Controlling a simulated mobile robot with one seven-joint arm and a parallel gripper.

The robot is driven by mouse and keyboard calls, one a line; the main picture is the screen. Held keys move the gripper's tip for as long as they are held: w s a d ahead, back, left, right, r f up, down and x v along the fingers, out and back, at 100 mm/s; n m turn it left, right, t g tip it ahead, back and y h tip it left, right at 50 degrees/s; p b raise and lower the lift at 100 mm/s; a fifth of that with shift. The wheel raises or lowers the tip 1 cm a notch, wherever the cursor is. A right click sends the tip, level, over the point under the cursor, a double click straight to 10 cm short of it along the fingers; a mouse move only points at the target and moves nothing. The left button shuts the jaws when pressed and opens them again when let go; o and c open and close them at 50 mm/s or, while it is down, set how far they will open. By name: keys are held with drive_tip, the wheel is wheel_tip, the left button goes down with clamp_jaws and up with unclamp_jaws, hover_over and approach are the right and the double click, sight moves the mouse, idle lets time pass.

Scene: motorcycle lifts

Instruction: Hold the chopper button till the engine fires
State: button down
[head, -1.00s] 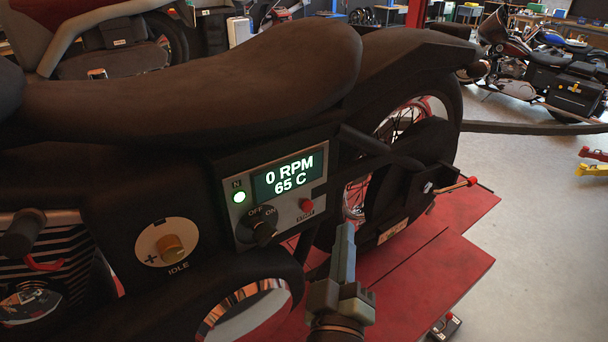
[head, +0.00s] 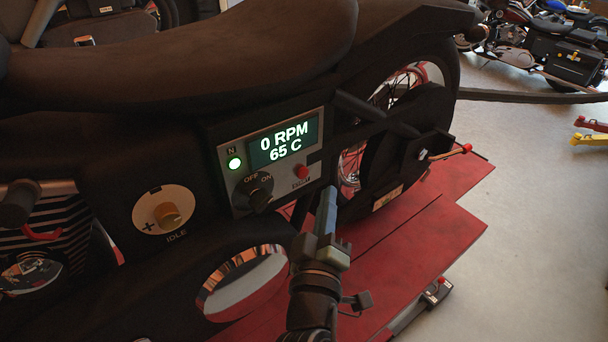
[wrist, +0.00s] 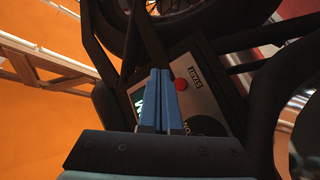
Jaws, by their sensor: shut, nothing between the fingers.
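The chopper's control panel (head: 228,196) has a display (head: 284,143) reading 0 RPM and 65 C. The red start button (head: 302,171) sits below the display's right side; it also shows in the wrist view (wrist: 181,84). A black OFF/ON knob (head: 260,199) and a lit green N lamp (head: 235,163) are to its left. My gripper (head: 329,194) is shut and empty, its blue fingertips below and right of the button in the head view. In the wrist view the fingertips (wrist: 160,72) are beside the button, apart from it in the picture. I cannot tell the depth gap.
An idle knob (head: 166,214) is left of the panel. The black seat (head: 200,80) overhangs above. The bike's rear wheel (head: 437,75) is to the right, above a red lift platform (head: 440,225). Grey floor (head: 530,240) is open on the right.

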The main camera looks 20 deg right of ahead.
drive_tip(key=shift+w+a+b, duration=0.3)
drive_tip(key=shift+w+a, duration=0.05)
drive_tip(key=shift+w, duration=0.55)
drive_tip(key=shift+w+a+b, duration=0.25)
drive_tip(key=shift+w+a, duration=0.05)
drive_tip(key=shift+w, duration=0.55)
drive_tip(key=shift+w, duration=0.1)
idle(0.6)
drive_tip(key=shift+w+a, duration=0.15)
drive_tip(key=shift+w, duration=0.15)
drive_tip(key=shift+w+a+b, duration=0.2)
drive_tip(key=shift+w+b, duration=0.25)
drive_tip(key=shift+b, duration=0.05)
idle(0.7)
drive_tip(key=shift+s, duration=0.1)
drive_tip(key=shift+s+d, duration=0.3)
drive_tip(key=shift+s, duration=0.5)
drive_tip(key=shift+s+d+p, duration=0.3)
drive_tip(key=shift+s, duration=0.5)
drive_tip(key=shift+s+d+p, duration=0.3)
drive_tip(key=shift+s+p, duration=0.05)
drive_tip(key=shift+s, duration=0.4)
drive_tip(key=shift+s+d+p, duration=0.3)
drive_tip(key=shift+s, duration=0.5)
